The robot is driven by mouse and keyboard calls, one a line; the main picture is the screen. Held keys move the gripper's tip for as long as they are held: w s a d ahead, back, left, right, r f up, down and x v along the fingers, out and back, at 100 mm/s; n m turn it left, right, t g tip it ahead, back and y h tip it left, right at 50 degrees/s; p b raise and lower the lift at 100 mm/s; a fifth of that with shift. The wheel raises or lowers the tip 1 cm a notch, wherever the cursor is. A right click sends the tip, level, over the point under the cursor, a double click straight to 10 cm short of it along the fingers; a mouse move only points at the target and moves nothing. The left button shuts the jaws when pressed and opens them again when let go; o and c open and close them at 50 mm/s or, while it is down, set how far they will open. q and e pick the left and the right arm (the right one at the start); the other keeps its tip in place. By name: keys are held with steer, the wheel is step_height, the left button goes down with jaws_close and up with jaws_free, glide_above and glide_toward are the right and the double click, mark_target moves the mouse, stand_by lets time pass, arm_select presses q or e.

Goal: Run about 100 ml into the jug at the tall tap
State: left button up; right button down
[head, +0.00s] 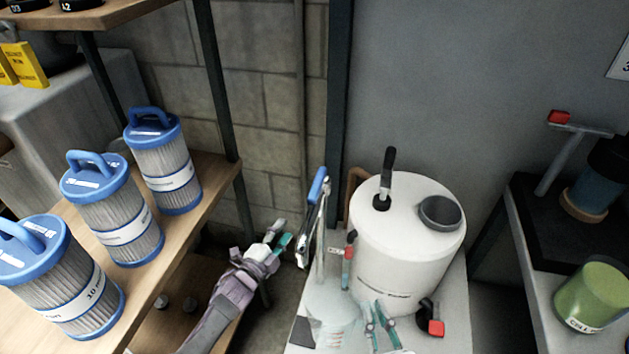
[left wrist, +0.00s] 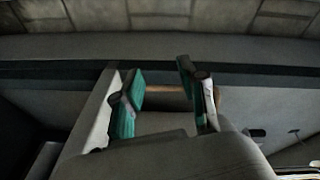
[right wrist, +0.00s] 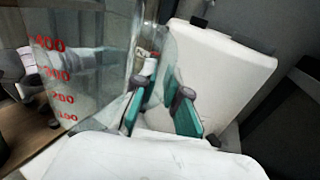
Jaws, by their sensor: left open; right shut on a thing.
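The tall tap (head: 312,225) has a blue lever and a grey metal body, left of the white tank. The clear jug (head: 328,305) stands upright on or just above the pale bench at the tap; whether the spout is centred over it is unclear. Its red marks, 100 to 400, show in the right wrist view (right wrist: 95,75). I can make out no water in it. My right gripper (head: 378,322) is shut on the jug, at its handle side. My left gripper (head: 278,243) is open and empty, left of the tap and apart from it.
The white tank (head: 405,245) stands close right of the jug, with a low red-handled tap (head: 432,325). Blue-capped filters (head: 165,165) stand on the left wooden shelf (head: 215,170). A green pot (head: 592,297) sits on the right bench.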

arm_select(q)
steer(key=d+r+m+g+h, duration=0.2)
steer(key=d+r+m+h, duration=0.3)
steer(key=r, duration=0.5)
steer(key=w+d+r+m+g+h, duration=0.1)
steer(key=d+r+m+h, duration=0.2)
steer(key=r+m, duration=0.55)
steer(key=d+r+m+g+h, duration=0.2)
steer(key=d+r+m+h, duration=0.15)
steer(key=r, duration=0.75)
steer(key=s+d+r+m+g+y, duration=0.2)
steer(key=s+d+r+m+g, duration=0.45)
steer(key=m, duration=0.65)
steer(key=s+d+r+m+g+y, duration=0.1)
steer(key=s+d+r+m+g, duration=0.2)
steer(key=s+r+m+g, duration=0.8)
steer(key=m+t+y, duration=0.8)
steer(key=m+y, duration=0.6)
steer(key=y, duration=0.4)
glide_toward(314, 189)
steer(key=shift+g+h, duration=0.25)
steer(key=f, duration=0.8)
steer(key=shift+w+a+f, duration=0.15)
steer(key=shift+w+f, duration=0.05)
steer(key=shift+f, duration=0.15)
